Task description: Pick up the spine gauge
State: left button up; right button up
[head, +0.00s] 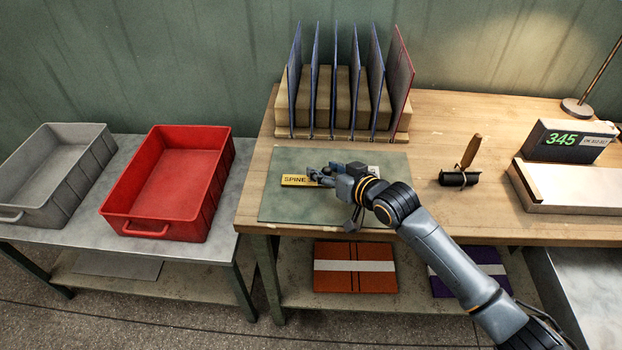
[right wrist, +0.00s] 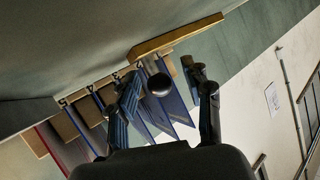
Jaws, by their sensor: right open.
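The spine gauge (head: 296,181) is a yellow bar marked "SPINE" lying on the green mat (head: 280,207). My right gripper (head: 322,174) reaches over it from the right and hides part of it. In the right wrist view a yellow bar (right wrist: 178,36), which looks like the gauge, lies beyond the fingers, with a round black knob (right wrist: 159,85) in front of it. The knob shows between the two spread fingers of my right gripper (right wrist: 162,88). The jaws are open; I cannot tell whether a finger touches the knob. My left gripper is not in view.
A rack of upright blue and red boards (head: 352,95) stands behind the mat. A black roller with a wooden handle (head: 460,178) and a display box (head: 570,140) are to the right. Red (head: 160,225) and grey (head: 95,180) trays stand on the left table.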

grip_shut()
jog(key=shift+r, duration=0.1)
